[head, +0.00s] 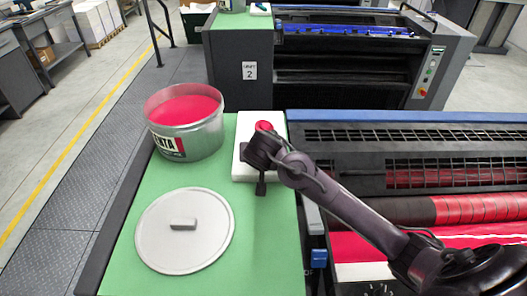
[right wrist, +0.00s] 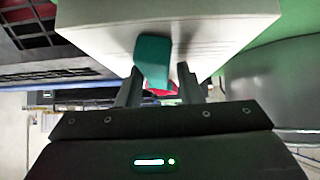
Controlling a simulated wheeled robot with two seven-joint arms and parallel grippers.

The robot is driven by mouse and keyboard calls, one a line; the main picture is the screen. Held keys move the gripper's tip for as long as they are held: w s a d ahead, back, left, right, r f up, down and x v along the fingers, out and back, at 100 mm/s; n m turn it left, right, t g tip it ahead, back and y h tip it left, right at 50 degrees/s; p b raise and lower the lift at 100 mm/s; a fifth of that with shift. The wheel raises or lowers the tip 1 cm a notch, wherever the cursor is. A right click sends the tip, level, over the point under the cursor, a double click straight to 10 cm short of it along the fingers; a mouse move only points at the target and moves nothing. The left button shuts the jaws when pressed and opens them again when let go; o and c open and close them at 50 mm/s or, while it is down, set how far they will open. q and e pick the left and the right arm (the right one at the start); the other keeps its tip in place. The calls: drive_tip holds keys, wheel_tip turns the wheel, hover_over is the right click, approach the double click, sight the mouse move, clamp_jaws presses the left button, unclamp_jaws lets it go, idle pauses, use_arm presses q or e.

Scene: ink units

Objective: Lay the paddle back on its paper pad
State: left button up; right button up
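The white paper pad (head: 243,168) lies on the green table top, beyond the lid and right of the ink can. The paddle's magenta, ink-covered end (head: 264,126) shows at the pad, just past my right gripper (head: 260,186). In the right wrist view, the paddle's teal handle (right wrist: 153,58) stands between the fingers of my right gripper (right wrist: 160,78), in front of the pad (right wrist: 90,28). A narrow gap shows between handle and right finger, so the gripper looks open around it. Whether the paddle fully rests on the pad is hidden. My left gripper is not in view.
An open can of magenta ink (head: 186,125) stands at the table's left edge. A round metal lid (head: 185,245) lies nearer. The press with rollers and grilles (head: 410,150) borders the table on the right. The green table top (head: 262,255) is clear right of the lid.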

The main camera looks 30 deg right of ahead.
drive_tip(key=shift+o, duration=1)
drive_tip(key=shift+r, duration=0.25)
drive_tip(key=p+v, duration=0.5)
drive_tip(key=v, duration=0.7)
drive_tip(key=shift+p, duration=0.3)
drive_tip(key=shift+s+f, duration=0.1)
drive_tip(key=shift+f, duration=0.05)
